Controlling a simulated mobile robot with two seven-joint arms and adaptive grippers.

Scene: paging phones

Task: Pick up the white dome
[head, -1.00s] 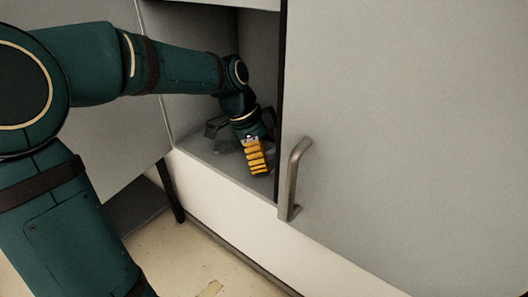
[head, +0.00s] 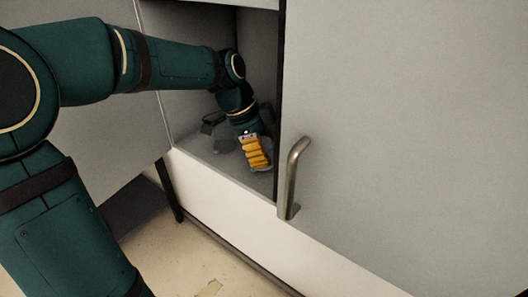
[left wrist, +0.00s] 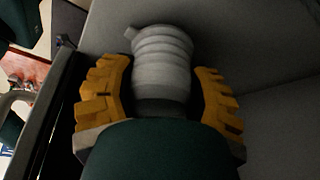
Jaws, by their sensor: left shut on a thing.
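The white dome (left wrist: 162,65) shows in the left wrist view as a pale, ribbed, rounded body with a small tab at its upper left. It sits between the two yellow fingers of my left gripper (left wrist: 162,88), which is shut on it. In the head view my left gripper (head: 257,160) is inside the cabinet, low over its floor and near the right side of the opening. There the fingers hide most of the dome. I cannot tell whether the dome touches the cabinet floor. My right gripper is not in view.
The open cabinet (head: 203,153) has a dark object (head: 211,122) and a grey one (head: 226,142) left of my gripper. A grey door (head: 400,120) with a metal handle (head: 291,180) stands close on the right. The room floor (head: 205,255) lies below.

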